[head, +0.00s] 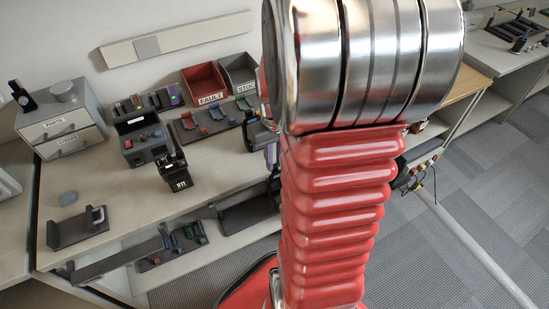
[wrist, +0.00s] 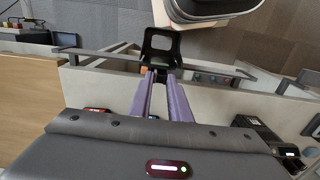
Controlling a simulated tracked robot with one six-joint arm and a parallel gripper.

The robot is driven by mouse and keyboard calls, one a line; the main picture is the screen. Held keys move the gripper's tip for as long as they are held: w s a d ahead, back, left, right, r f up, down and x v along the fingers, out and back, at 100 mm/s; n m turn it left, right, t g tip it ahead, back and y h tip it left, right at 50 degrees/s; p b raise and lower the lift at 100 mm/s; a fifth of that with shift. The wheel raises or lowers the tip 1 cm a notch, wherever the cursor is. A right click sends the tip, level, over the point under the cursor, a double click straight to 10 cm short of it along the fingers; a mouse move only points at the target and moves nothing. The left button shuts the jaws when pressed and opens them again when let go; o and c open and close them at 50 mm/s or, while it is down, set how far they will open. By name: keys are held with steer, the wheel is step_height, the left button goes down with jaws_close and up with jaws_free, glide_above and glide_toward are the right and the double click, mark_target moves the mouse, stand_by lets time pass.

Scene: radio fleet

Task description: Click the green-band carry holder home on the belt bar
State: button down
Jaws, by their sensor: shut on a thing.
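My gripper (wrist: 165,98) has two purple fingers, close together on the lower part of a dark holder (wrist: 159,42) in the wrist view. The holder is a black frame with a square opening; a small green patch and an orange patch show near the fingertips. A dark bar (wrist: 215,68) crosses behind the holder in that view; whether they touch I cannot tell. In the head view a dark bar (head: 118,257) runs along the bench front at the left, probably the belt bar. There my gripper is mostly hidden behind my red arm.
The bench (head: 125,217) holds a drawer unit (head: 62,122), a red FAULT bin (head: 204,83), a grey STOCK bin (head: 240,74), a black radio (head: 173,172) and a dark stand (head: 78,228). Trays of small parts lie behind. Bare bench top shows at the front left.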

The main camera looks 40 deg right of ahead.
steer(key=shift+f, duration=0.55)
stand_by(0.4)
steer(key=c, duration=1.6)
jaws_free()
steer(key=shift+o, duration=0.2)
steer(key=shift+r, duration=0.1)
step_height(320, 180, up, 14)
steer(key=shift+f, duration=0.25)
steer(key=s+a+r+n+t, duration=0.1)
steer(key=s+a+r+t, duration=0.1)
steer(key=a, duration=0.9)
steer(key=s+a+r+n+t, duration=0.2)
steer(key=a+r+t, duration=0.1)
steer(key=a, duration=0.8)
steer(key=shift+a+t, duration=0.3)
steer(key=shift+a, duration=0.1)
